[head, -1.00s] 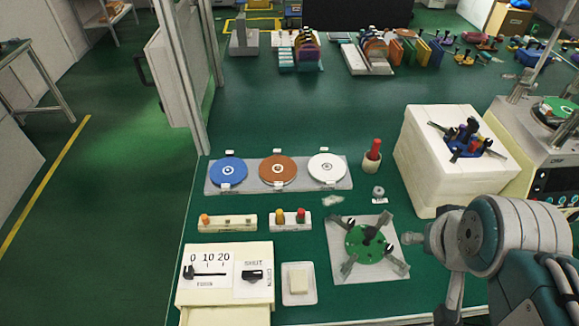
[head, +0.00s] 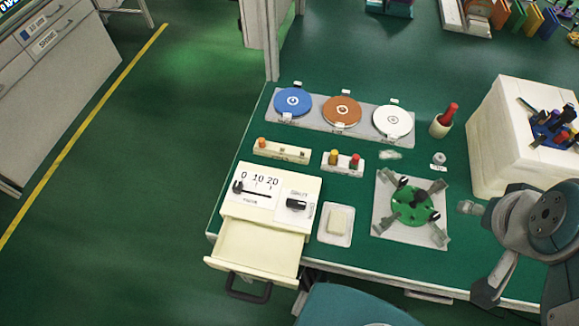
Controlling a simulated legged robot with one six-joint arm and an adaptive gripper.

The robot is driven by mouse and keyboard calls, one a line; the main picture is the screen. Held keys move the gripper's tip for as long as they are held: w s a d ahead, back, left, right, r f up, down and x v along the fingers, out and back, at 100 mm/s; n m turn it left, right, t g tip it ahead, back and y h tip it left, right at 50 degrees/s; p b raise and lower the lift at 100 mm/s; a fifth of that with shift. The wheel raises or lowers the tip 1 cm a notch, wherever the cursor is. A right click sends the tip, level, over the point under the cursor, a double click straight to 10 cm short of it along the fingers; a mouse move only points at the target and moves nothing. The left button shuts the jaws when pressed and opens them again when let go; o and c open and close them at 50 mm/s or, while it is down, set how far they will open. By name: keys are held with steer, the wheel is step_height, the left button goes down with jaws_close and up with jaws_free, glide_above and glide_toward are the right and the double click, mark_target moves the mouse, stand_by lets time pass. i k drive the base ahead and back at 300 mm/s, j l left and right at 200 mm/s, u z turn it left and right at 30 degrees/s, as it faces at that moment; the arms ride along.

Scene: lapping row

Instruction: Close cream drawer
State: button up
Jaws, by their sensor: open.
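The cream drawer (head: 255,250) is pulled out of the front of a small cream cabinet (head: 268,212) on the green bench. It sticks out past the bench's front edge and looks empty inside. Its dark bar handle (head: 247,289) faces the lower left. The cabinet top carries a slider scale marked 0, 10, 20 and a black knob. My grey and teal arm links show at the right, well to the right of the drawer. My gripper's jaws cannot be made out in the head view.
A white tray (head: 325,238) with a cream block sits right of the cabinet. A green disc fixture (head: 412,205) stands on a plate near my arm. Button strips and a row of three discs lie behind. The floor left of the drawer is clear.

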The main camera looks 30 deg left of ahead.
mark_target(262, 252)
steer(key=k+u, duration=0.1)
steer(key=u, duration=0.4)
steer(key=i+u, duration=0.1)
steer(key=u, duration=1.95)
